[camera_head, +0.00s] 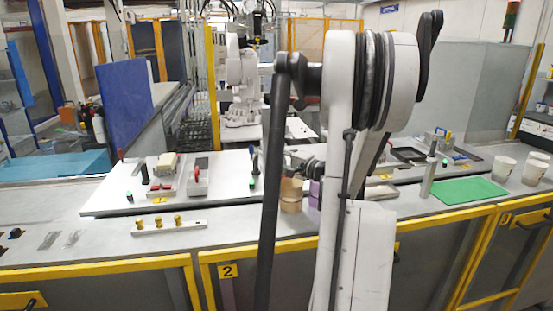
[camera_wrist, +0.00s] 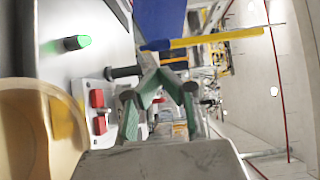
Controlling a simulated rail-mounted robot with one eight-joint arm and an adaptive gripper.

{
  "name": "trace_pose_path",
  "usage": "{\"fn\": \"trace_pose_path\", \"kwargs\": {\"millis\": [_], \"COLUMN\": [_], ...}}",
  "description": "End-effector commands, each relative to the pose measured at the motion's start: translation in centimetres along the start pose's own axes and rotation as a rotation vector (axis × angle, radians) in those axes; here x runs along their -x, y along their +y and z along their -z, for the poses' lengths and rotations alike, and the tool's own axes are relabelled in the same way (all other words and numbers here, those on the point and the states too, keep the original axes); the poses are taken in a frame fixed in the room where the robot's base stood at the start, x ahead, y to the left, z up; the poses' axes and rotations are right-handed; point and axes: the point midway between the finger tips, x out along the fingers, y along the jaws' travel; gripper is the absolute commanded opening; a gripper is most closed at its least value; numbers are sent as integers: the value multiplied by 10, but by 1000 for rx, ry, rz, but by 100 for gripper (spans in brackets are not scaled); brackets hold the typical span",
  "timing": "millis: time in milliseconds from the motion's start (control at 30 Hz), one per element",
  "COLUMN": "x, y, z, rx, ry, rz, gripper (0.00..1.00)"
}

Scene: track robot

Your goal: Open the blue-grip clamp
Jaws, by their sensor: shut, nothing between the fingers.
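A dark upright handle with a bluish grip (camera_head: 255,158) stands at the right end of the white board (camera_head: 100,203), left of my arm in the head view; it looks like the blue-grip clamp. Its jaw position is too small to tell. My gripper (camera_head: 301,168) is partly hidden by my arm, above a tan cup and right of the grip, apart from it. In the wrist view my gripper (camera_wrist: 160,80) shows dark fingers with greenish pads, shut with nothing between them.
The tan cup (camera_head: 291,196) and a purple object (camera_head: 315,194) stand below my gripper. A red-tipped handle (camera_head: 120,155), a dark handle (camera_head: 144,174) and red blocks (camera_head: 161,189) are on the board. A yellow-knobbed strip (camera_head: 168,227) lies in front. A green mat (camera_head: 466,191) lies right.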

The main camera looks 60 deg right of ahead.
Motion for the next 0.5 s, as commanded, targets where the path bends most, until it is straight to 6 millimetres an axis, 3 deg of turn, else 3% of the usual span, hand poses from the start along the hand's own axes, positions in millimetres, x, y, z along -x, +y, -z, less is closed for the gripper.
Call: {"fn": "trace_pose_path", "kwargs": {"millis": [200, 500], "x": [-38, -61], "y": [-1, 0], "z": [-1, 0], "rx": [0, 0], "ry": [-2, -1], "rz": [0, 1], "gripper": [0, 0]}}
